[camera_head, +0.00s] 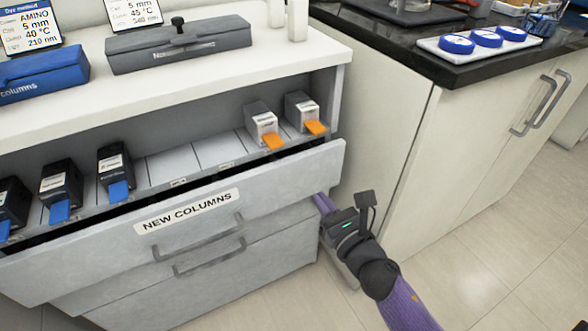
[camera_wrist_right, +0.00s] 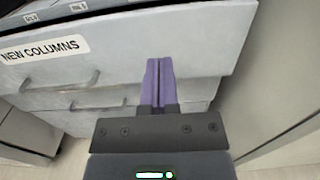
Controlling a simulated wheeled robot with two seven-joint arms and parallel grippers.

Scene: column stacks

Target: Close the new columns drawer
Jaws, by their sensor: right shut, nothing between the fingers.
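The new columns drawer (camera_head: 285,183) is pulled open, with a grey front, a NEW COLUMNS label (camera_head: 187,211) and a bar handle (camera_head: 198,240). Its front fills the upper part of the right wrist view (camera_wrist_right: 195,38). My right gripper (camera_head: 318,198) is shut and empty at the right end of the drawer front. In the right wrist view its purple fingers (camera_wrist_right: 159,65) point at the front, right of the label. My left gripper is out of view.
Black boxes with blue tabs (camera_head: 116,170) and grey boxes with orange tabs (camera_head: 263,124) stand in the drawer. Another drawer (camera_head: 255,262) lies below. A white cabinet (camera_head: 400,160) stands at right. The floor (camera_head: 500,255) at lower right is clear.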

